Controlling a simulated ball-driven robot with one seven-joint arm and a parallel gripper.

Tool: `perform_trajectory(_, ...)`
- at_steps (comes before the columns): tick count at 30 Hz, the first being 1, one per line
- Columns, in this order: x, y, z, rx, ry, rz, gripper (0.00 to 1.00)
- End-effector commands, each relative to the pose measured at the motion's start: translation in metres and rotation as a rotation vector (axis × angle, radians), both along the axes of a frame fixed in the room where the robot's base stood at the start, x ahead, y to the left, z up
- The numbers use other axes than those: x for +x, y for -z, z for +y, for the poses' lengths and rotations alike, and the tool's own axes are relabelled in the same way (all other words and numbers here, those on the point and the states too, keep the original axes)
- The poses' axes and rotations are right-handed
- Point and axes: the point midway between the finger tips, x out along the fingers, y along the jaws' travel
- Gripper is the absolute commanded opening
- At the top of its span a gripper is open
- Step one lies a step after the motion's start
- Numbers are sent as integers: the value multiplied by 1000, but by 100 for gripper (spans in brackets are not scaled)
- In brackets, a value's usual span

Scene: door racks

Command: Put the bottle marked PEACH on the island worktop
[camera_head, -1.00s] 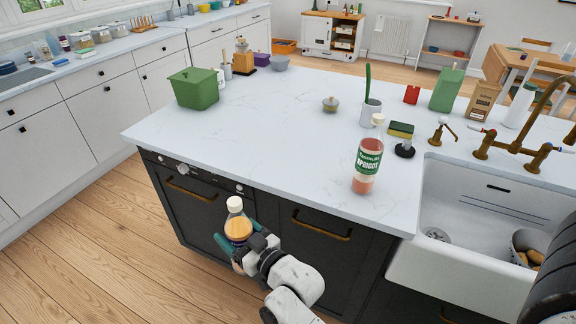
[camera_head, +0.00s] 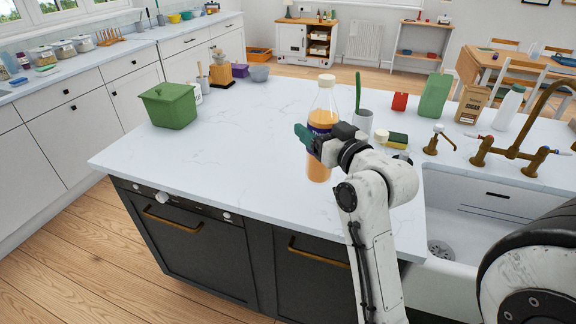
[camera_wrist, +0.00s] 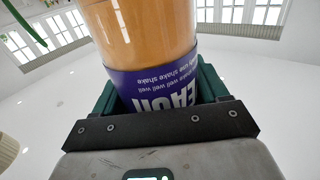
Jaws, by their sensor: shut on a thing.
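The PEACH bottle (camera_head: 322,98) is upright, with a cream cap, orange contents and a purple label. In the wrist view the bottle (camera_wrist: 145,35) fills the space between the green fingers, and part of its label reads "EACH". My gripper (camera_head: 314,140) is shut around the bottle's middle. The bottle's base shows over the pale marble island worktop (camera_head: 230,130); I cannot tell whether it touches.
A green bin (camera_head: 168,107) stands at the worktop's left corner. A grey cup (camera_head: 363,120), a sponge (camera_head: 398,140), a green carton (camera_head: 435,96) and a brass tap (camera_head: 515,150) are to the right, by the white sink (camera_head: 465,215). The worktop's left middle is clear.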

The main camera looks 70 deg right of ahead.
Motion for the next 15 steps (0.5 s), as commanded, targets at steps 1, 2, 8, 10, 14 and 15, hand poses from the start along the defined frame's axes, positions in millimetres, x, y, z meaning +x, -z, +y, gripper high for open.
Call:
perform_trajectory(1,9,4,-6,-2,-2,-2,18)
perform_trajectory(2,14,5,-9,0,-2,-2,18)
perform_trajectory(8,49,23,-34,-1,-2,-1,18)
perform_trajectory(10,61,29,-43,-1,-2,-1,18)
perform_trajectory(14,77,53,-54,1,-1,0,18)
perform_trajectory(15,81,59,-57,-1,-2,-1,18)
